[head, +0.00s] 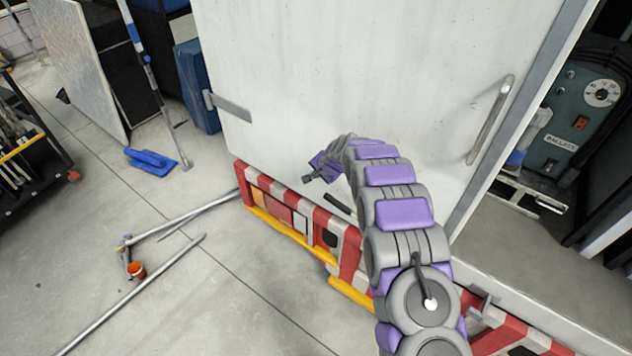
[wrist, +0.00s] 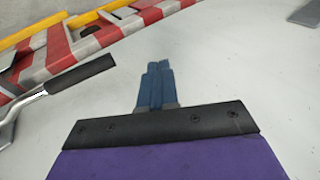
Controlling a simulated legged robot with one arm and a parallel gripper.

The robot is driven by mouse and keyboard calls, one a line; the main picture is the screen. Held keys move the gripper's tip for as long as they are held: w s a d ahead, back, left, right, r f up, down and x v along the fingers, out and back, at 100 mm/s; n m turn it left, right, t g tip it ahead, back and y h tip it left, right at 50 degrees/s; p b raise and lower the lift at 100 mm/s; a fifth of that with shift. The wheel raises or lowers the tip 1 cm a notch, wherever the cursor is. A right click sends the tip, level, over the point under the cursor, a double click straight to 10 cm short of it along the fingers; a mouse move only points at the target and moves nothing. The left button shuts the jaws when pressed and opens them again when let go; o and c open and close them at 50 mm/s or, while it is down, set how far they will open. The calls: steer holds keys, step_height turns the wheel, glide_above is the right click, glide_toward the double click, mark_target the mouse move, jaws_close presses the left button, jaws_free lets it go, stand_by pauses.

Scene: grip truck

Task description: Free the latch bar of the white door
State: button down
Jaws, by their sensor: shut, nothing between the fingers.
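The white door (head: 300,70) fills the middle of the head view, and its pale surface also lies behind my fingers in the wrist view (wrist: 230,75). A bar with a black grip (head: 338,204) shows low on the door, beside my arm. In the wrist view the black grip (wrist: 80,75) is at the left with a bent metal rod; it looks like the latch bar. Its far end is out of the picture. My gripper (head: 307,179) is in front of the door, up and left of the black grip. Its blue fingers (wrist: 156,75) are together, empty and apart from the grip.
A red-and-white striped bumper (head: 325,235) with yellow edging runs below the door. A grey handle (head: 490,120) is at the door's right, and a hinge (head: 228,105) at its left.

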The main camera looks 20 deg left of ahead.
steer(key=s+d+r+n+g+h+b, duration=0.1)
steer(key=s+d+r+b, duration=0.3)
steer(key=s+d+r, duration=0.5)
steer(key=s+d+r+n+g+h+b, duration=0.2)
steer(key=s+d+r+b, duration=0.25)
steer(key=s+d, duration=0.85)
steer(key=s+d+f+g+h+b, duration=0.1)
steer(key=s+d+b, duration=0.2)
steer(key=s+d, duration=0.4)
steer(key=s+d+f+n+g+h+b, duration=0.1)
steer(key=s+d, duration=0.6)
steer(key=s, duration=1.9)
steer(key=shift+f+n+g+b, duration=0.3)
steer(key=shift+f+g+b, duration=0.25)
steer(key=shift+b, duration=0.5)
steer(key=shift+r, duration=0.1)
